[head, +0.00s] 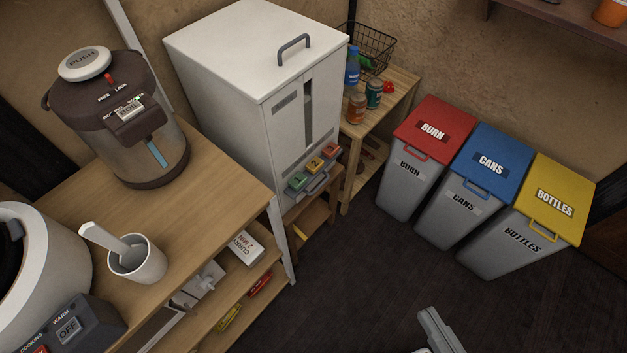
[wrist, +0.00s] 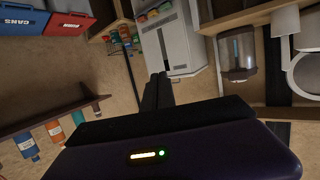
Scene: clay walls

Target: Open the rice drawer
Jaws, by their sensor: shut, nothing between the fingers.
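The rice dispenser is a tall white cabinet (head: 230,90) with a grey handle on top, standing against the wall in the head view. Low on its front are green, yellow and orange numbered buttons (head: 313,165). Just under them is the rice drawer (head: 318,183) with a grey handle; it looks closed. The dispenser shows turned over at the top of the wrist view (wrist: 172,50). My gripper (wrist: 158,78) is shut and empty, its dark fingers together, well apart from the drawer. In the head view only a pale part of my arm shows at the bottom edge.
A wooden counter (head: 215,190) left of the dispenser holds a hot-water pot (head: 130,120), a white cup (head: 137,260) and a rice cooker (head: 35,270). A small wooden shelf (head: 395,95) and burn, cans and bottles bins (head: 480,185) stand right. Dark floor in front is clear.

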